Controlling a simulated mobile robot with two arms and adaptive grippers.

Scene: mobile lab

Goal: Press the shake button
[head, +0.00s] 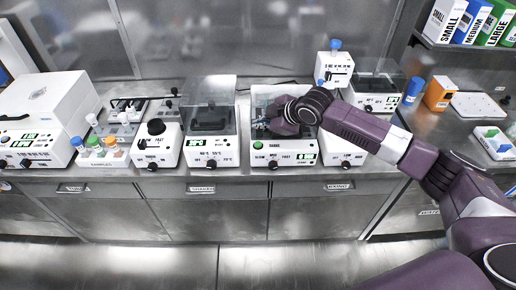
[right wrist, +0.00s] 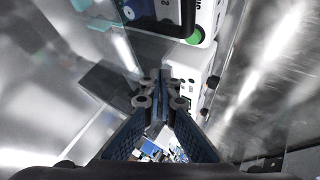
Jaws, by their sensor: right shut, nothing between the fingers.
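The shaker (head: 285,146) is a white bench unit with dials and a lit green display on its front. Its round green shake button (head: 258,145) sits at the left of the front panel. My right gripper (head: 268,126) is over the shaker, above and slightly right of the button, and hides part of the shaker's top. In the right wrist view its fingers (right wrist: 160,85) are together with nothing between them. A green round part, which looks like the button (right wrist: 195,36), shows beyond the fingertips, apart from them. My left gripper is not in view.
A lidded heater unit (head: 208,150) stands left of the shaker, and a small unit with a black knob (head: 157,148) farther left. Tube racks (head: 102,155) are near the white centrifuge-like box (head: 45,115). Another unit stands close on the shaker's right. The floor in front is clear.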

